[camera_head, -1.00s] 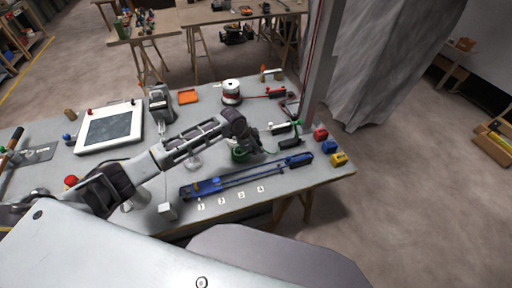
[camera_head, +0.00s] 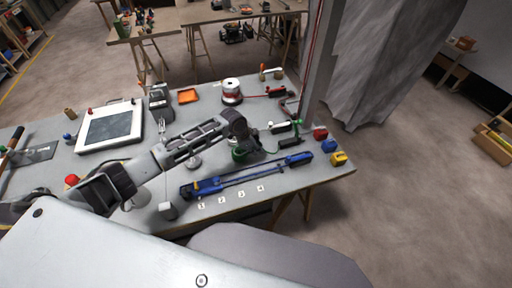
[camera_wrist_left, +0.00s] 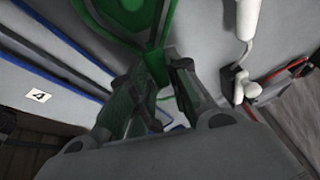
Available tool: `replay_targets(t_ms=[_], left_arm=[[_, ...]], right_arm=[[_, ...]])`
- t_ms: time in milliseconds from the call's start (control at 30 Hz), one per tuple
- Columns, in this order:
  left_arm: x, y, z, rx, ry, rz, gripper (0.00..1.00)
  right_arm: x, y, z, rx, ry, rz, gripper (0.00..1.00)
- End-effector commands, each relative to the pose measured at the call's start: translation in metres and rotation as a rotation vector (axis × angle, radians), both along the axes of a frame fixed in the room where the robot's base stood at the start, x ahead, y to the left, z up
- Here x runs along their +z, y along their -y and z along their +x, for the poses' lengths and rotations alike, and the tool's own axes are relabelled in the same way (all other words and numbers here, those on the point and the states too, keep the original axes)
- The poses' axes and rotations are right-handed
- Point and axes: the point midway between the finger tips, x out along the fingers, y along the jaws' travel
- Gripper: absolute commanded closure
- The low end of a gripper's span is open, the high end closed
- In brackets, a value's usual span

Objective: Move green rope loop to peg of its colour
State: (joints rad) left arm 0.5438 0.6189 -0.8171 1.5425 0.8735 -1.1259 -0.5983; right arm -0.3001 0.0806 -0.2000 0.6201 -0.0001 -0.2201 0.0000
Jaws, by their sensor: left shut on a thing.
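My left gripper (camera_head: 246,150) is low over the right part of the grey workbench. In the left wrist view its two fingers (camera_wrist_left: 160,85) are closed on the green rope loop (camera_wrist_left: 157,62). The loop's green bands run up from the fingertips to the top edge of that view. In the head view only a small piece of green (camera_head: 238,154) shows under the gripper, and the arm hides the rest. My right gripper is not in view.
A red-and-white spool (camera_head: 231,92) stands behind. A framed panel (camera_head: 109,126) lies at left.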

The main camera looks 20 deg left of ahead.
Motion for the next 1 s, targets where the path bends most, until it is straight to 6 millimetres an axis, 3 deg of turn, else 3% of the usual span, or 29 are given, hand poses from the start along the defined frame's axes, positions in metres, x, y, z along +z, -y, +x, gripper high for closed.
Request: replay_targets(t_ms=[100, 133, 300, 533, 700, 1000], left_arm=[[0.0001, 0.0000, 0.0000, 0.000, 0.000, 0.000, 1.00], [0.0001, 0.0000, 0.0000, 0.000, 0.000, 0.000, 0.80], [0.0001, -0.0002, 0.0000, 0.000, 0.000, 0.000, 0.58], [0.0000, -0.0002, 0.0000, 0.000, 0.000, 0.000, 0.56], [-0.0001, -0.0003, -0.0001, 0.000, 0.000, 0.001, 0.38], [-0.0001, -0.0003, -0.0001, 0.000, 0.000, 0.000, 0.38]], right_arm=[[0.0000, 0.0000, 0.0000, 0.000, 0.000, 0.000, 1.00], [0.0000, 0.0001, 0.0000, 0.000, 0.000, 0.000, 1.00], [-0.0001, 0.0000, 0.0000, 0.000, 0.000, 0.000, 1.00], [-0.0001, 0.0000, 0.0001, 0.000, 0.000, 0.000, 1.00], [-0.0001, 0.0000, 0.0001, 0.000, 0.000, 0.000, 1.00], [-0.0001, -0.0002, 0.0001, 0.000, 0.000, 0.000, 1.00]])
